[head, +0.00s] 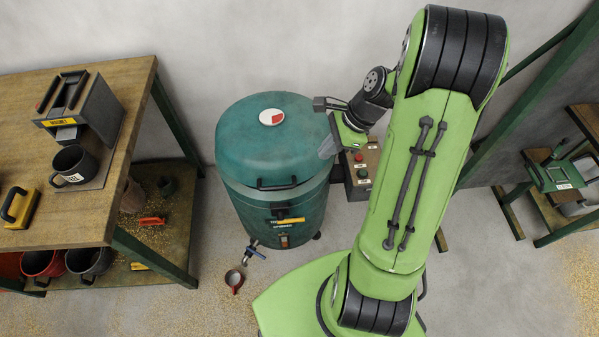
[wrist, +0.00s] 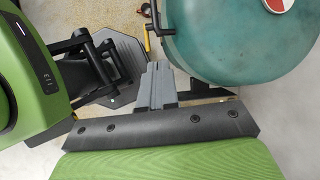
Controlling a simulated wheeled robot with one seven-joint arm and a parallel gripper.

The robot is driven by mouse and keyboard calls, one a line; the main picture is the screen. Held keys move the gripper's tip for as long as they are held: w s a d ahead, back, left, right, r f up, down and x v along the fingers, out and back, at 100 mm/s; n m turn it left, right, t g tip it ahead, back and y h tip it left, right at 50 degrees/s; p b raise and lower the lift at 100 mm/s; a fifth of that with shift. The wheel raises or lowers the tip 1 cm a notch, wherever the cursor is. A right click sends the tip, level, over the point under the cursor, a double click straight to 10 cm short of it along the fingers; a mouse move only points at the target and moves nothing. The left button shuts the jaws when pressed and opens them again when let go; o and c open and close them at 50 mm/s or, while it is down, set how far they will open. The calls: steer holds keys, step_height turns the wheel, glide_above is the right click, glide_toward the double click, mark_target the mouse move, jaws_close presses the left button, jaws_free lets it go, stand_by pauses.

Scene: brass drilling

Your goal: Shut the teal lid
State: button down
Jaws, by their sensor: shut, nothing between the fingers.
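The teal lid (head: 240,125) sits on top of the teal drum (head: 300,215) in the head view, with a dark handle (head: 277,184) at its front and a red and white round label on top. It looks level on the drum, and I see no clear gap along the front rim. In the wrist view the lid (wrist: 225,45) fills the upper right, with its handle (wrist: 151,18) at its left edge. My gripper (wrist: 155,72) is shut and empty, beside the lid and apart from its handle. In the head view my gripper (head: 328,147) is at the lid's right edge, partly hidden.
A control box (head: 361,172) with red and green buttons stands right of the drum. A wooden bench (head: 80,215) with a machine and a mug is at the left.

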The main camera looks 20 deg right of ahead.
mark_target(295, 184)
steer(key=shift+m, duration=0.3)
steer(key=b+x, duration=0.4)
steer(key=x, duration=1)
steer(key=shift+f, duration=0.3)
steer(key=shift+f, duration=0.1)
